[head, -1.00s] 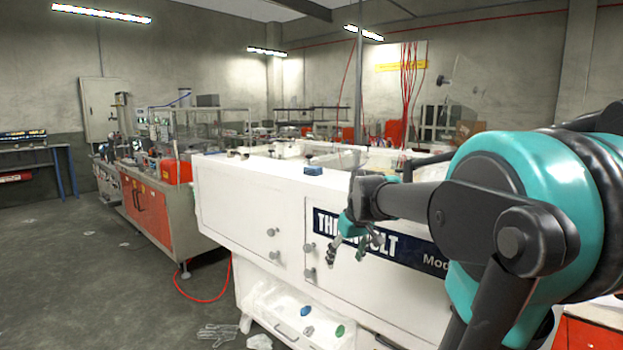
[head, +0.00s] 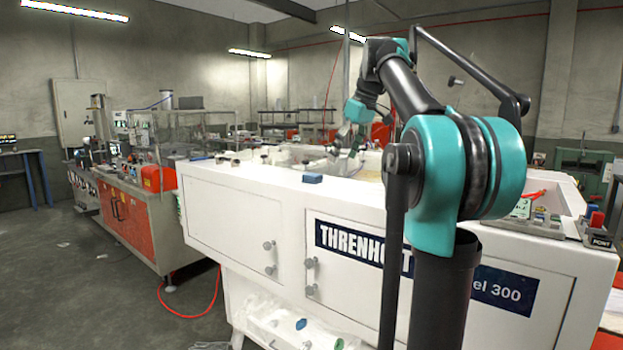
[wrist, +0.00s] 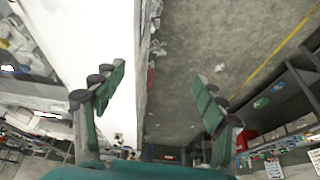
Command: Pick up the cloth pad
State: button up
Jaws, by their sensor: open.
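A small blue block-like item (head: 312,178) lies on the front edge of the white machine's top in the head view. I cannot tell whether it is the cloth pad, and nothing else in view is clearly a cloth pad. My gripper (head: 347,142) is above the machine top, behind and to the right of the blue item, and apart from it. In the wrist view, my gripper (wrist: 160,75) has its two green fingers spread wide with nothing between them.
The white machine (head: 225,215) fills the middle, with a label and door knobs on its front. An orange-fronted bench (head: 130,225) stands to its left. A red hose (head: 190,312) lies on the floor. Grey floor (head: 70,290) is free at the left.

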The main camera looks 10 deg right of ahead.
aim_at(310, 178)
jog(key=i, duration=0.85)
